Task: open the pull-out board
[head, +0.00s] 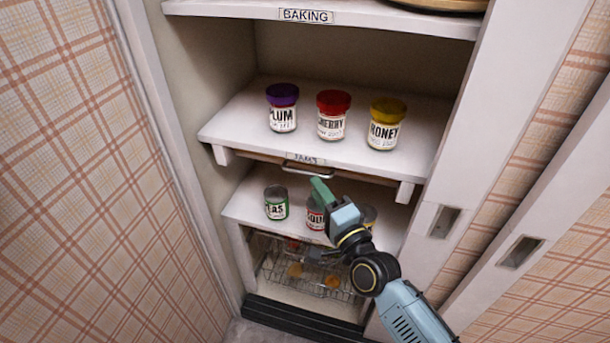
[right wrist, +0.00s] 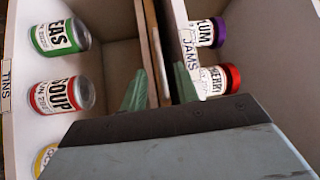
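The pull-out board (head: 262,157) is a thin wooden strip under the jams shelf, with a metal bar handle (head: 300,169) on its front. It appears pushed in, its front near the shelf edge. My right gripper (head: 321,190) has green fingers and is at the right part of the handle. In the right wrist view its fingers (right wrist: 160,90) are apart, one on each side of the board's edge (right wrist: 155,55). The handle is not clear in that view, and I cannot tell whether a finger touches it. My left gripper is not in view.
The jams shelf (head: 230,127) holds plum (head: 283,110), cherry (head: 333,115) and honey (head: 385,125) jars. Tins, including peas (head: 276,203) and soup (head: 315,215), stand on the shelf below, close to my gripper. A wire basket (head: 270,272) is at the bottom. Sliding doors are at right.

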